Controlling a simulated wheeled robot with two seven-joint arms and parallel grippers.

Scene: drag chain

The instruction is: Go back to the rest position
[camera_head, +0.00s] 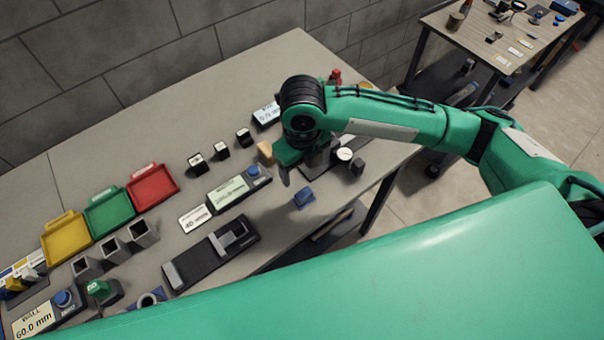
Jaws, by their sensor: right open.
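My right arm (400,115) is green and comes in from the right, stretched over the far right part of the grey table. My right gripper (283,172) points down over the table and is open. Nothing shows between its fingers, though the view of them is small. It is near a round dial gauge (344,154) and a small tan block (265,152). My left gripper is not in view.
A blue piece (304,197) lies near the table's front edge. A black fixture (210,255) and a display box (239,187) stand left of it. Yellow (64,238), green (108,212) and red (153,186) trays line the left. A second table (478,35) stands back right.

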